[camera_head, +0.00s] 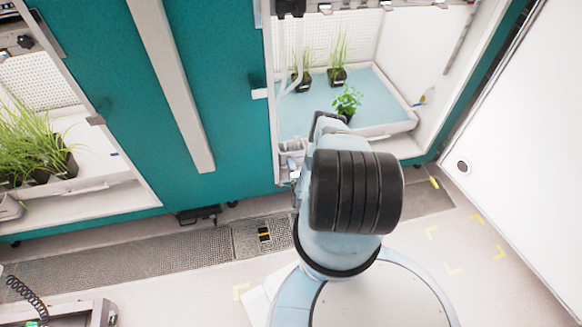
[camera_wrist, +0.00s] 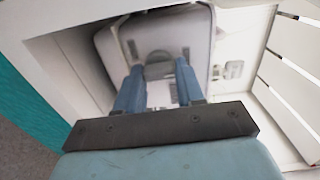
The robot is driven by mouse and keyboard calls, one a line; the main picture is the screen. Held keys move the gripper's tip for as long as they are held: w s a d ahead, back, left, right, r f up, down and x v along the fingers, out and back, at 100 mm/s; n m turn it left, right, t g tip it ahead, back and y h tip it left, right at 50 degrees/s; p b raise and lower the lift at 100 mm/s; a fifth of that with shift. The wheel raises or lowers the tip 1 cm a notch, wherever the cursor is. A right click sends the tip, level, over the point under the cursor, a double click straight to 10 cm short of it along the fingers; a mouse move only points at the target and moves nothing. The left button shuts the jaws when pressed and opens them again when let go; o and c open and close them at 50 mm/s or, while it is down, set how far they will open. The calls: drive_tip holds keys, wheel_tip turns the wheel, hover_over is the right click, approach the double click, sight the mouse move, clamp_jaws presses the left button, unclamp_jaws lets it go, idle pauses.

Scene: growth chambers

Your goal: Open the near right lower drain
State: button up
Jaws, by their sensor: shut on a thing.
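In the wrist view my gripper (camera_wrist: 160,68) has its two blue fingers on either side of a small grey part (camera_wrist: 159,71). This part sits on the front of a pale rounded housing (camera_wrist: 112,42) inside a white recess, and the fingers are shut on it. I take it for the drain's handle, but its lower portion is hidden by the gripper. I cannot tell the drain's position from this view. In the head view my arm hides the gripper and the part it holds, at the lower left corner of the right chamber.
The right chamber holds a blue-floored tray (camera_head: 381,92) with several potted plants (camera_head: 338,76). A teal cabinet wall (camera_head: 235,130) stands to its left. Grated floor strips (camera_head: 150,257) run along the cabinet base. White slats (camera_wrist: 290,75) lie right in the wrist view. Floor at right is clear.

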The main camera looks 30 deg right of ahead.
drive_tip(key=shift+s+d+f, duration=0.15)
drive_tip(key=shift+s+d, duration=0.05)
idle(0.3)
drive_tip(key=o, duration=1)
drive_tip(key=shift+w+a, duration=0.1)
drive_tip(key=shift+a, duration=0.05)
drive_tip(key=shift+o, duration=0.2)
